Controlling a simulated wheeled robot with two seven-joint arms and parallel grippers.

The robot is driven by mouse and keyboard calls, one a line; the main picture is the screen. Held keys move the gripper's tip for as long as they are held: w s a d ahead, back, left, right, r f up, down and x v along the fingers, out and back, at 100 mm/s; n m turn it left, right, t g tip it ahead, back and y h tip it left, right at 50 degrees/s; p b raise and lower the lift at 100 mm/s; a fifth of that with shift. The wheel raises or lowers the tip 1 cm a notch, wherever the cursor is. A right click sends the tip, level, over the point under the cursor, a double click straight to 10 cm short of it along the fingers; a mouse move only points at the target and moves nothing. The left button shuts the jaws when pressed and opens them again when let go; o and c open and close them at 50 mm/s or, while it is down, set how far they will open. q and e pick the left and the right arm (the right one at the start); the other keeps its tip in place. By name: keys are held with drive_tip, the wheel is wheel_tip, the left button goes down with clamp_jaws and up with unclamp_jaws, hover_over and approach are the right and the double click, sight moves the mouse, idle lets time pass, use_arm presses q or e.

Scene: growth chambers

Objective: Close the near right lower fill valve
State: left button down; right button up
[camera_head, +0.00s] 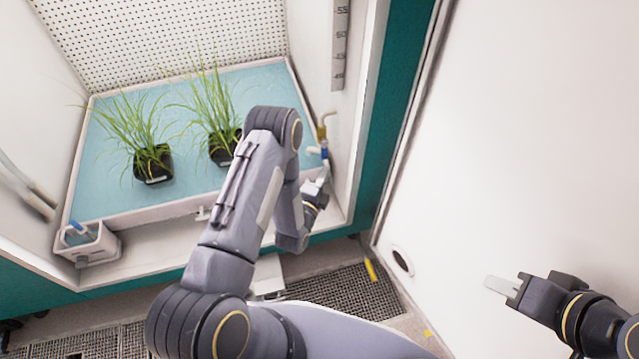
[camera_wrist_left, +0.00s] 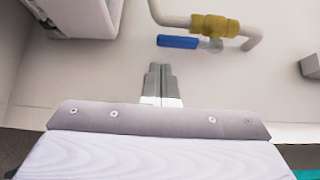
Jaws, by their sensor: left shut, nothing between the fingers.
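The near right lower fill valve has a yellow body (camera_head: 321,132) and a blue lever (camera_head: 324,149), low on the chamber's right wall. In the left wrist view the yellow body (camera_wrist_left: 214,25) sits on a white bent pipe, and the blue lever (camera_wrist_left: 178,42) points left, roughly parallel to the body. My left gripper (camera_head: 321,176) is just below the valve in the head view. In the left wrist view its fingers (camera_wrist_left: 160,72) are together and empty, a little apart from the lever. My right gripper (camera_head: 501,287) is away by the white door; its finger gap is unclear.
Two potted grass plants (camera_head: 153,163) (camera_head: 223,147) stand on a blue tray (camera_head: 100,195). A white box (camera_head: 100,247) with a blue-handled part is at front left. A white door panel (camera_head: 500,130) stands on the right. Floor grating (camera_head: 350,292) lies below.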

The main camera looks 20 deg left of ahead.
sight(325, 159)
use_arm(q)
drive_tip(key=w+b, duration=0.1)
drive_tip(key=w, duration=0.4)
drive_tip(key=shift+d, duration=0.2)
drive_tip(key=a+m+g+p, duration=0.1)
drive_tip(key=s+a+m+g+p, duration=0.1)
drive_tip(key=shift+s+r+m+y, duration=0.15)
drive_tip(key=shift+r+m+y, duration=0.15)
drive_tip(key=shift+m+y, duration=0.1)
drive_tip(key=s+a+r+m+g+y+p, duration=0.3)
drive_tip(key=a+r+m+g+y+p, duration=0.1)
drive_tip(key=r+m+g+y+p, duration=0.1)
drive_tip(key=m+g+y+p, duration=0.1)
drive_tip(key=m+g, duration=0.1)
drive_tip(key=shift+a+r+m+g+y, duration=0.2)
drive_tip(key=shift+r+m+g+y, duration=0.1)
drive_tip(key=shift+r, duration=0.05)
idle(0.6)
idle(0.5)
drive_tip(key=shift+r, duration=0.2)
